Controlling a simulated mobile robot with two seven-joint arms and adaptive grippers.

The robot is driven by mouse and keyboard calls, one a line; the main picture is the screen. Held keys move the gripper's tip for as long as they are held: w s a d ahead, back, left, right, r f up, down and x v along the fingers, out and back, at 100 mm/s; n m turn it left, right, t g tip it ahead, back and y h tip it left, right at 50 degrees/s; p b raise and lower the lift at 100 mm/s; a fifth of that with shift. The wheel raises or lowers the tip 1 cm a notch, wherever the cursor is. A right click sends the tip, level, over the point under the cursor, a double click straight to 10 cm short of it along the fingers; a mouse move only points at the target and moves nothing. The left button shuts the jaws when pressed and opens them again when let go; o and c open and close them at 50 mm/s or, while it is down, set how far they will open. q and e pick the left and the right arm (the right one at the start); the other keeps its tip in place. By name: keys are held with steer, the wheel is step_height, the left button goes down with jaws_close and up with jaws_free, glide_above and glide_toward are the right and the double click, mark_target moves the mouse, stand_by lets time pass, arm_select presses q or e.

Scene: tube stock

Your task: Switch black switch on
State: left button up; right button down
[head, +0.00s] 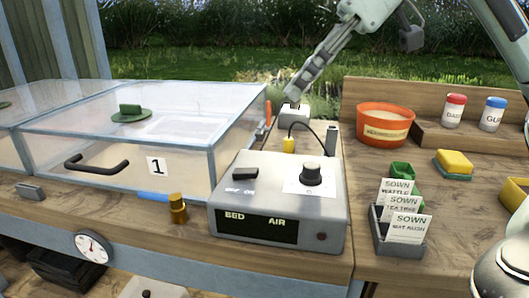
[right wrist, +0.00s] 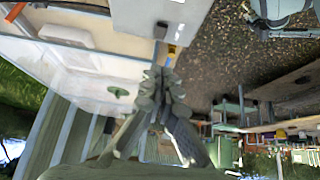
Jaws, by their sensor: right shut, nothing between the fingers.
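A grey control box (head: 281,205) stands on the bench. On its top are a black rocker switch (head: 245,172) above faint OFF and ON lettering, and a black knob (head: 311,173). Whether the rocker is on or off I cannot tell. Behind it, a small light box (head: 294,115) has a small dark piece on top. My right gripper (head: 293,96) is shut and empty, pointing down just above or behind that small box; I cannot tell if they touch. In the right wrist view the shut fingers (right wrist: 160,72) point toward a grey box (right wrist: 165,20).
A glazed bed cover (head: 140,125) with handle stands left of the control box. A brass fitting (head: 178,208) stands at the front. An orange pot (head: 384,125), a card holder (head: 398,240) and a yellow block (head: 454,161) are to the right. A black cable (head: 303,126) loops behind the control box.

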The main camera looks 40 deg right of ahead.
steer(key=b, duration=0.2)
glide_above(250, 171)
steer(key=s+d, duration=0.1)
step_height(250, 171, down, 10)
steer(key=shift+s+d+r, duration=0.15)
steer(key=shift+r, duration=0.05)
steer(key=f+b, duration=0.2)
steer(key=shift+s+d+f+b, duration=0.2)
steer(key=shift+s+f+b, duration=0.1)
steer(key=shift+b, duration=0.1)
arm_select(q)
step_height(250, 171, up, 12)
steer(key=w, duration=0.1)
steer(key=shift+w+f+t+y, duration=0.15)
steer(key=shift+w+t+y, duration=0.15)
steer(key=shift+w+t, duration=0.1)
